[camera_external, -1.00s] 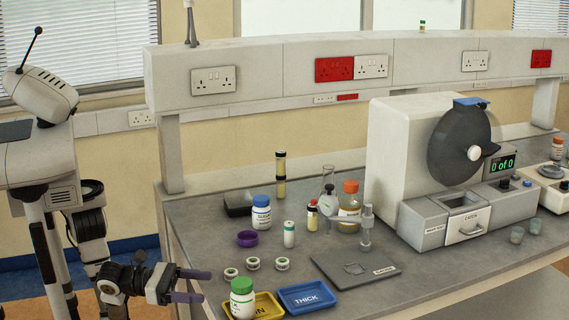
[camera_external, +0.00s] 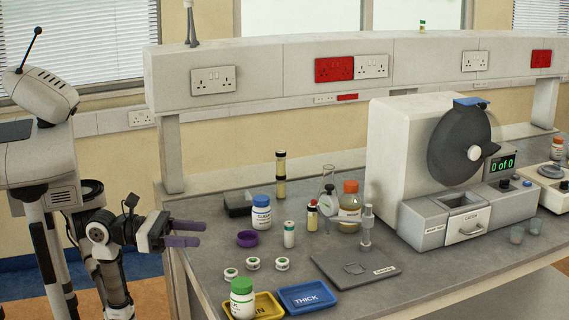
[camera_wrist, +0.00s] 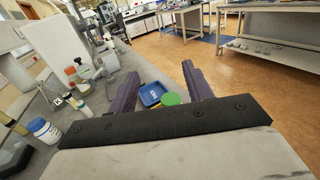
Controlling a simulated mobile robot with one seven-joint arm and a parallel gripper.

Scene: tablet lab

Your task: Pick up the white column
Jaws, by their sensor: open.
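I cannot surely pick out the cylinder there.
A green-capped bottle (camera_external: 242,298), a yellow tray (camera_external: 268,306) and a blue tray (camera_external: 308,297) sit at the bench's front. Small white rolls (camera_external: 253,263) lie behind them. A flask (camera_external: 328,185) and an orange-capped bottle (camera_external: 350,207) stand to the right.

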